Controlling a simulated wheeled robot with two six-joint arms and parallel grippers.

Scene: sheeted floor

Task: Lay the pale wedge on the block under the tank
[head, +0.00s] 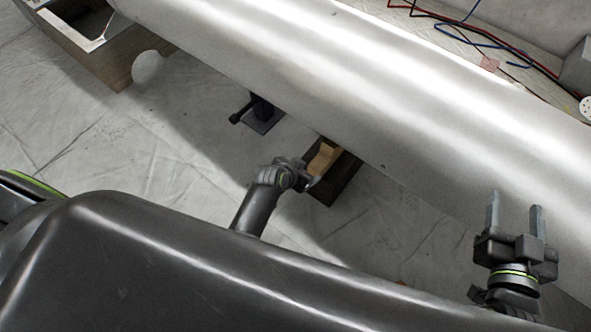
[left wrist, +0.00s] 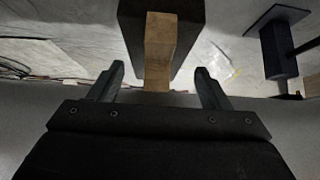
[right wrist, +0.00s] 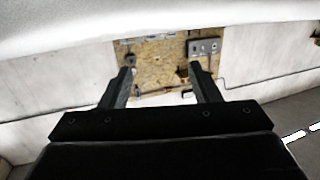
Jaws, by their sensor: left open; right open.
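The pale wedge (head: 325,157) lies on the dark block (head: 343,180), partly beneath the edge of the big silver tank (head: 330,75). In the left wrist view the wedge (left wrist: 160,45) is a tan piece against the dark block (left wrist: 190,35), its near end between my fingers. My left gripper (head: 312,175) is open, one finger on each side of the wedge, with gaps showing. The wedge's far end under the tank is hidden in the head view. My right gripper (head: 515,206) is open and empty, near the tank's lower side at the right.
A dark jack-like stand (head: 262,112) is on the floor left of the block, partly under the tank. A wooden cradle (head: 95,50) is at the upper left. Red and blue cables (head: 470,35) lie behind the tank. The sheeted floor (head: 150,150) at left is clear.

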